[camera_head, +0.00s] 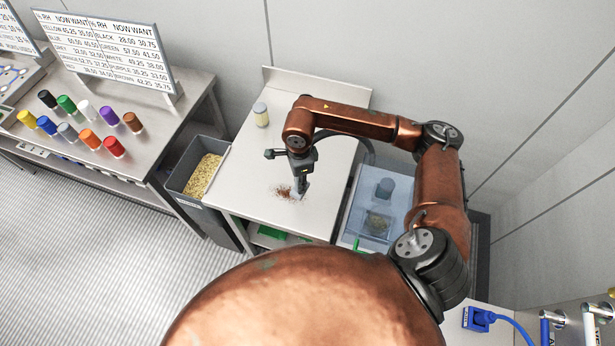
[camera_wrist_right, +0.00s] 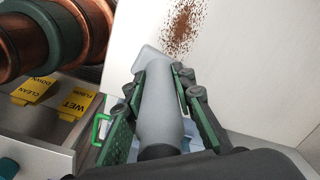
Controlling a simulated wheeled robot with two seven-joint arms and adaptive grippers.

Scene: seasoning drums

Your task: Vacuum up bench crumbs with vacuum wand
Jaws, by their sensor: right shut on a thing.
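Brown crumbs (camera_head: 284,192) lie in a small scattered patch on the pale bench (camera_head: 245,165), and they show at the top of the right wrist view (camera_wrist_right: 183,27). My right gripper (camera_head: 300,180) is above the bench, shut on the grey vacuum wand (camera_wrist_right: 160,105). The wand points at the bench, its flat nozzle just beside the crumbs. In the head view the wand's tip (camera_head: 298,195) is at the right edge of the patch; whether it touches the bench I cannot tell. My left gripper is not in view.
A jar (camera_head: 261,114) stands at the back of the bench. A grey bin (camera_head: 190,200) of yellowish bits is on the left, and a clear bluish container (camera_head: 368,222) on the right. Several coloured drums (camera_head: 88,138) stand on the left table. Yellow signs (camera_wrist_right: 75,103) show in the wrist view.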

